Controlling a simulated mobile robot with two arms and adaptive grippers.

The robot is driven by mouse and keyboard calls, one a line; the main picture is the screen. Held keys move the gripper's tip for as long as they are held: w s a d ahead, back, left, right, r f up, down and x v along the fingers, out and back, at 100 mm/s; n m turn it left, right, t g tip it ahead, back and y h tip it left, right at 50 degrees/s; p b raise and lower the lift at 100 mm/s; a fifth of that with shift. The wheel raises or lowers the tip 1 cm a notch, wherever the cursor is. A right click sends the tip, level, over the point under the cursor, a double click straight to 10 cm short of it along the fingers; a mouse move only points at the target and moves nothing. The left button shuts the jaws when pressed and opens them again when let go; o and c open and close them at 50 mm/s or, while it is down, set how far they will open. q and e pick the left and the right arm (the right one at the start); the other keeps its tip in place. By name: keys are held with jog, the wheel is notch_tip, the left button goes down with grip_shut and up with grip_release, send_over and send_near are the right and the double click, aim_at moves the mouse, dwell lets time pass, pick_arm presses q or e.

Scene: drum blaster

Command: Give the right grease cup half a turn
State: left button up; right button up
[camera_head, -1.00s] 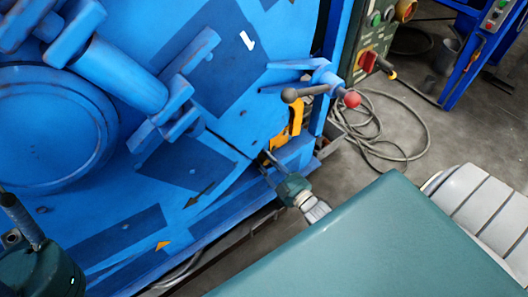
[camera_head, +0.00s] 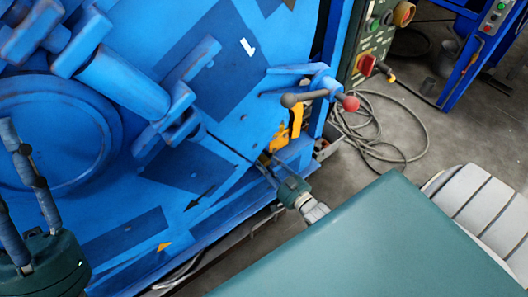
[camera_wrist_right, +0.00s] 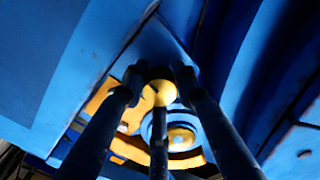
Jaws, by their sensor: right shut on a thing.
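The brass-yellow round grease cup (camera_wrist_right: 162,92) sits between the fingertips of my right gripper (camera_wrist_right: 158,88) in the right wrist view. The gripper is shut on it, and its dark fingers hide part of the cup. In the head view my right gripper (camera_head: 268,163) reaches to the low right edge of the blue machine (camera_head: 225,75), beside a yellow part (camera_head: 296,120); the cup is too small to make out there. My left gripper (camera_head: 14,165) is at the left edge, its visible fingers spread apart, empty in front of the machine.
A second brass round part (camera_wrist_right: 180,137) lies close below the held cup, by a yellow plate (camera_wrist_right: 105,97). A cable (camera_head: 385,125) lies coiled on the floor at right.

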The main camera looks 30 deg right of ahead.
jog(key=shift+r, duration=0.15)
dwell(0.3)
jog(key=o, duration=1.1)
jog(key=shift+o, duration=0.2)
jog(key=shift+s, duration=0.4)
jog(key=s+d, duration=0.1)
jog(key=s, duration=1)
